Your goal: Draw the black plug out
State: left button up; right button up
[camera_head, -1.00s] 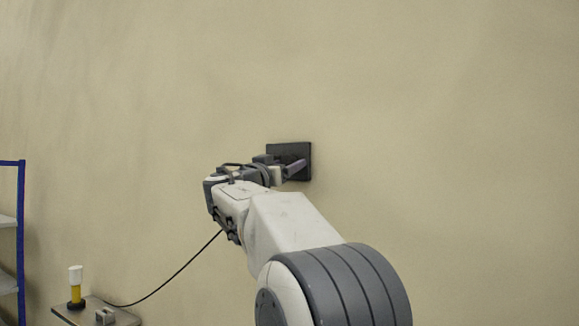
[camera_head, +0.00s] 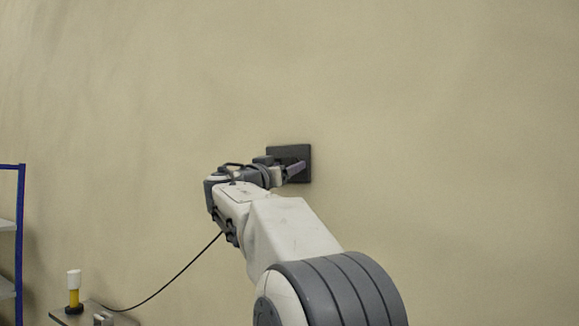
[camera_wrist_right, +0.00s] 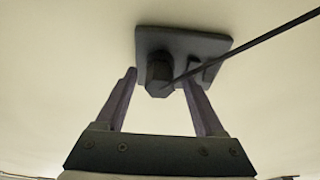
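The black plug (camera_wrist_right: 157,82) sits on a dark wall plate (camera_wrist_right: 190,43), with its black cable (camera_wrist_right: 262,38) running off to the upper right in the right wrist view. My right gripper (camera_wrist_right: 160,76) is open, its two fingers on either side of the plug with a gap on each side. The plug is closer to the left finger in that view. In the head view my right gripper (camera_head: 284,172) is in front of the wall plate (camera_head: 289,151) and hides the plug. My left gripper is not in view.
The cable (camera_head: 165,284) hangs from behind my right arm to a small table (camera_head: 62,317) at lower left. A yellow and white cylinder (camera_head: 74,288) stands there. A blue-framed shelf (camera_head: 20,240) is at the left edge. The wall around the plate is bare.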

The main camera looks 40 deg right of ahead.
grip_shut()
jog(key=shift+a, duration=0.2)
jog(key=shift+s+a+b, duration=0.3)
jog(key=shift+a+b, duration=0.15)
jog(key=shift+a, duration=0.1)
jog(key=shift+s+a+b, duration=0.25)
jog(key=shift+a+b, duration=0.2)
jog(key=shift+a, duration=0.1)
jog(key=s+a+r+p, duration=0.2)
jog(key=a+r, duration=0.2)
jog(key=r, duration=0.3)
jog(key=shift+a+r+p, duration=0.25)
jog(key=shift+a+p, duration=0.1)
dwell(0.4)
dwell(0.4)
